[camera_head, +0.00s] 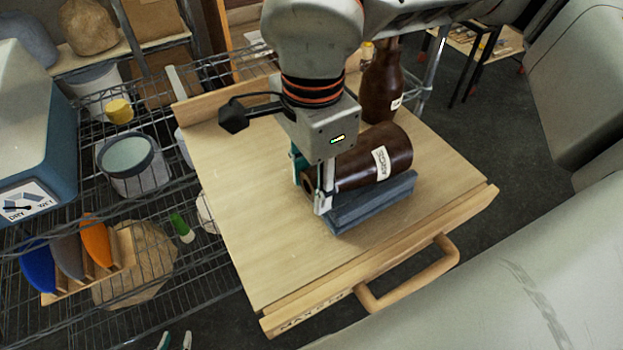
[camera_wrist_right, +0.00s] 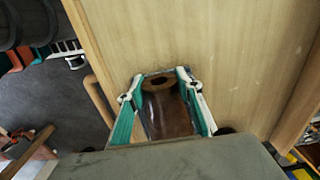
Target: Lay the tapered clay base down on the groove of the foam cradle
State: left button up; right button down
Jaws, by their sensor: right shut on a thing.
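The tapered clay base (camera_head: 357,165), glossy dark brown with a white label, lies on its side along the blue-grey foam cradle (camera_head: 372,202). It is at the groove, its narrow end pointing left; I cannot tell if its whole length touches the foam. My right gripper (camera_head: 313,188) comes down from above, shut on the narrow end. In the right wrist view, the fingers of the right gripper (camera_wrist_right: 160,98) flank the clay base (camera_wrist_right: 165,112), and its round opening shows. The groove itself is mostly hidden under the base. My left gripper is not in view.
A second dark brown bottle-shaped piece (camera_head: 382,88) stands upright behind the cradle. Both are on a wooden cart top (camera_head: 240,215) with raised edges and a front handle (camera_head: 412,280). The left of the cart top is clear. Wire shelving (camera_head: 190,270) stands at the left.

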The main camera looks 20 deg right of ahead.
pick_arm(q)
jog(key=shift+f, duration=0.15)
pick_arm(e)
jog(key=shift+f, duration=0.15)
dwell(0.4)
jog(key=c, duration=1.3)
grip_release()
jog(key=shift+r+p, duration=1.4)
jog(key=shift+r, duration=1.55)
pick_arm(q)
notch_tip(320, 180, up, 7)
jog(key=w+p, duration=0.2)
jog(key=shift+r+t, duration=0.2)
jog(key=shift+t, duration=0.2)
pick_arm(e)
jog(key=shift+r, duration=2.05)
